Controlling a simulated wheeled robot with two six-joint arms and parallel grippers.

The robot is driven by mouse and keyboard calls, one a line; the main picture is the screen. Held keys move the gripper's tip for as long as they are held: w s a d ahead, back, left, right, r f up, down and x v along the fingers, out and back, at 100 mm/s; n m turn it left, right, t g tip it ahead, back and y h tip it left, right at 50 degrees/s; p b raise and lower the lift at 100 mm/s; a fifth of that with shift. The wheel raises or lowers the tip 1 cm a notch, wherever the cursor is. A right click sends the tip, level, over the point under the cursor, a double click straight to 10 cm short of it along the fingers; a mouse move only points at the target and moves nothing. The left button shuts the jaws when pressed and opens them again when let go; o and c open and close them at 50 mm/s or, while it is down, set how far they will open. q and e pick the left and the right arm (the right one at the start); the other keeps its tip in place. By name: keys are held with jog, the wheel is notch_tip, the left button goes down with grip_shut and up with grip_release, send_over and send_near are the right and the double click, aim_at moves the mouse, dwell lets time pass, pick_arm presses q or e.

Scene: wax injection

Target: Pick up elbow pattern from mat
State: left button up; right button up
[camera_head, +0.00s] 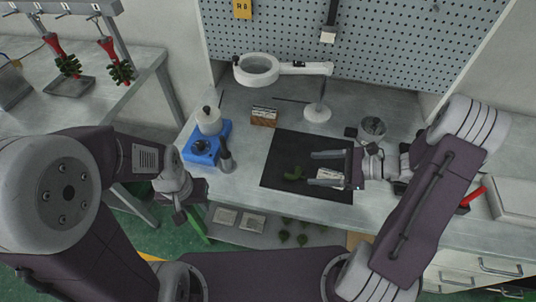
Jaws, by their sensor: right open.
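The green elbow pattern (294,173) lies on the left part of the black mat (283,150). My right gripper (312,168) reaches in from the right over the mat. Its two fingers point left and are spread apart, with nothing held between them. The fingertips are just right of the elbow pattern; I cannot tell their height above it. A small white card (328,174) shows near the lower finger, partly covered. My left gripper (190,202) is at the bench's front left, away from the mat; its jaws are too unclear to read.
A magnifier lamp (317,112) stands behind the mat. A blue device (206,146), a grey tool holder (226,158) and a wooden block (264,116) are left of it. A round metal cup (373,127) stands behind my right wrist. A lower shelf (275,231) holds green pieces.

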aim_at(298, 173)
jog(key=shift+w+d+f+m, duration=0.2)
jog(key=shift+d+f, duration=0.05)
jog(key=shift+f, duration=0.25)
jog(key=shift+w+d+f+m, duration=0.15)
jog(key=shift+d+f+m, duration=0.05)
jog(key=shift+f, duration=0.25)
jog(key=shift+m+t, duration=0.5)
jog(key=shift+t, duration=0.1)
jog(key=s+d, duration=0.1)
jog(key=d, duration=0.1)
jog(key=s+d, duration=0.1)
jog(key=shift+s+d+f+b, duration=0.25)
jog(key=shift+s+f+b, duration=0.05)
jog(key=shift+s+b, duration=0.05)
jog(key=shift+w+a, duration=0.1)
jog(key=shift+a, duration=0.1)
jog(key=x, duration=0.3)
jog(key=shift+w+a, duration=0.15)
jog(key=shift+w, duration=0.1)
jog(key=shift+w+a+f, duration=0.2)
jog(key=shift+a+f, duration=0.05)
jog(key=shift+a, duration=0.25)
jog(key=x, duration=0.5)
pick_arm(q)
jog(key=shift+s+d+f, duration=0.25)
jog(key=shift+s+f, duration=0.05)
jog(key=shift+f, duration=0.25)
pick_arm(e)
jog(key=shift+s, duration=0.1)
